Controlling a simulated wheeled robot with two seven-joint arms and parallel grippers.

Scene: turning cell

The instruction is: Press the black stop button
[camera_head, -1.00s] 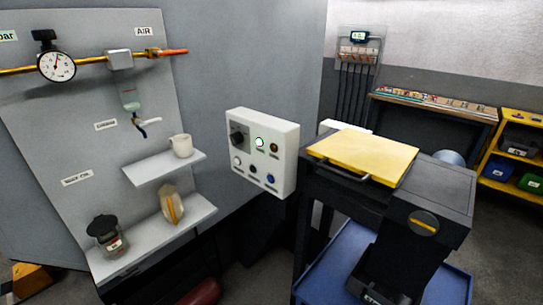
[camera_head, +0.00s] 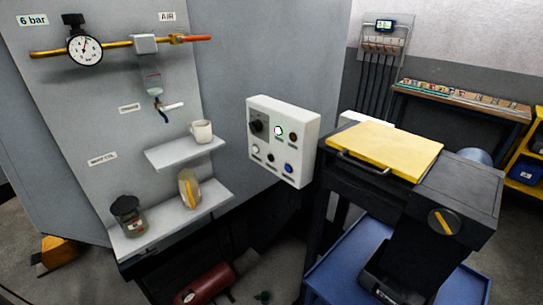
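The white control box (camera_head: 283,141) is mounted on the grey machine wall near the middle of the view. Its face carries a black rotary knob (camera_head: 256,126), a lit green button (camera_head: 278,131) and a dark amber-brown button (camera_head: 293,137) in the upper row. The lower row has a white button (camera_head: 256,149), a small black button (camera_head: 271,157) in the middle and a blue button (camera_head: 289,169). The labels are too small to read. Neither of my grippers shows in the view.
A dark cart with a yellow lid (camera_head: 385,149) stands right of the box, close to it. Left are two wall shelves with a mug (camera_head: 201,131), a dark jar (camera_head: 127,213) and a pressure gauge (camera_head: 85,50) above. A red cylinder (camera_head: 204,285) lies on the floor.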

